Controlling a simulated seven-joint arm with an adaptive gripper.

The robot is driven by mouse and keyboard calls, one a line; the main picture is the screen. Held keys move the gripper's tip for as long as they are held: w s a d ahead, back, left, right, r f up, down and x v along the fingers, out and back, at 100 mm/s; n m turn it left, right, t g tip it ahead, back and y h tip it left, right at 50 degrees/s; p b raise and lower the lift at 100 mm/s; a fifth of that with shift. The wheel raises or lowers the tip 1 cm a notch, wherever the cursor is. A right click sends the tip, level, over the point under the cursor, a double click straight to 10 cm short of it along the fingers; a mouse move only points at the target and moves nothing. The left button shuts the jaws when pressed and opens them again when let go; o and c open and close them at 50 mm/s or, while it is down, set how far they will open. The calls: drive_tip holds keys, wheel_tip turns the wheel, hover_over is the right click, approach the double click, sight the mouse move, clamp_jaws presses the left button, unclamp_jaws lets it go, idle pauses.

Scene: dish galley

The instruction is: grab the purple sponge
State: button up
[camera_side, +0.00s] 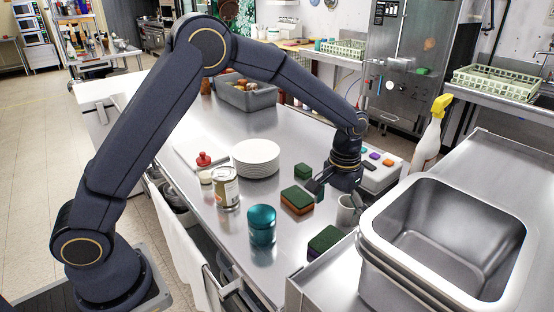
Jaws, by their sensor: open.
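The purple sponge (318,253) lies on the steel counter near the front edge, with a dark green top and a purple side. It sits left of the steel basin's ledge. My gripper (330,198) is open and points down over the counter, behind the sponge and apart from it. One finger shows near an orange sponge with a green top (297,201). I see nothing held between the fingers.
A green sponge (302,171) lies behind the orange one. A teal canister (262,225), a tin can (226,188) and a plate stack (256,158) stand left. A deep steel basin (368,222) rises at right.

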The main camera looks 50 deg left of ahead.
sight(331, 238)
wheel_tip(331, 238, down, 10)
drive_tip(key=shift+s+a+f, duration=0.1)
drive_tip(key=shift+s+f, duration=0.05)
idle(0.3)
drive_tip(key=shift+c, duration=0.2)
drive_tip(key=c, duration=0.8)
